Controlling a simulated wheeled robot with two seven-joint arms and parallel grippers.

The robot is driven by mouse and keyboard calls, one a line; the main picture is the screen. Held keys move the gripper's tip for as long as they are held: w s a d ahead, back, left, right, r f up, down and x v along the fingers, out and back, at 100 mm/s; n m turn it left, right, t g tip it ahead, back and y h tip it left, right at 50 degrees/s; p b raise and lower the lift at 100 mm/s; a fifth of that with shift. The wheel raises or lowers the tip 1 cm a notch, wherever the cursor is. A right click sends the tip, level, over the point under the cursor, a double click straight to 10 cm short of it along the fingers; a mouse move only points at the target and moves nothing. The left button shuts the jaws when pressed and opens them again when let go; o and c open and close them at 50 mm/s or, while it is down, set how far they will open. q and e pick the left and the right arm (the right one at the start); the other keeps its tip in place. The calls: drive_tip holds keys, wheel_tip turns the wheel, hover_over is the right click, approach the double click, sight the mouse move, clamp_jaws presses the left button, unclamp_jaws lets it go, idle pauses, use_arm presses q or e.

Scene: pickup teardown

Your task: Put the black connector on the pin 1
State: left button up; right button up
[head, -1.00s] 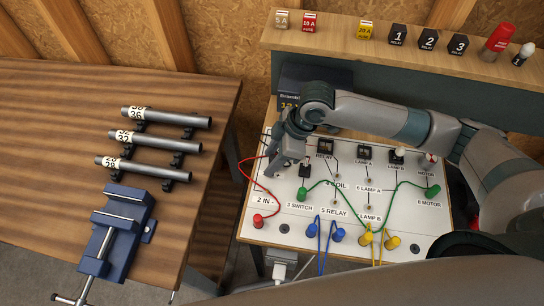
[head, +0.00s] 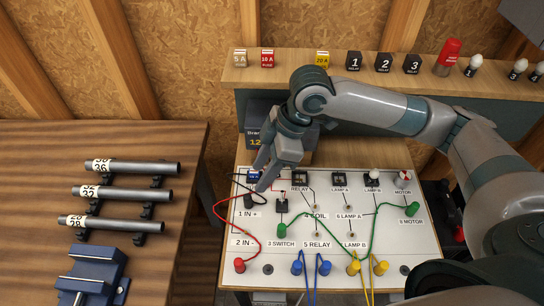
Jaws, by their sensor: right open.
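The black connector (head: 249,201) stands on the white panel (head: 422,235) just above the label "1 IN +", at the place of pin 1. The pin itself is hidden, so I cannot tell how far down the connector sits. Its thin black cable loops at the panel's left edge. My right gripper (head: 263,184) is open, with its fingertips just above and right of the connector; I see nothing between them. My left gripper is not in view.
A red lead (head: 239,265), a green lead (head: 281,230), blue plugs and yellow plugs cross the panel. A black switch (head: 282,205) stands right of the connector. Behind is a shelf (head: 290,85) with fuses and relays. Pipes and a blue vise (head: 92,278) are on the left table.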

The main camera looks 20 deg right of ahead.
drive_tip(key=v, duration=0.6)
drive_tip(key=shift+b, duration=0.35)
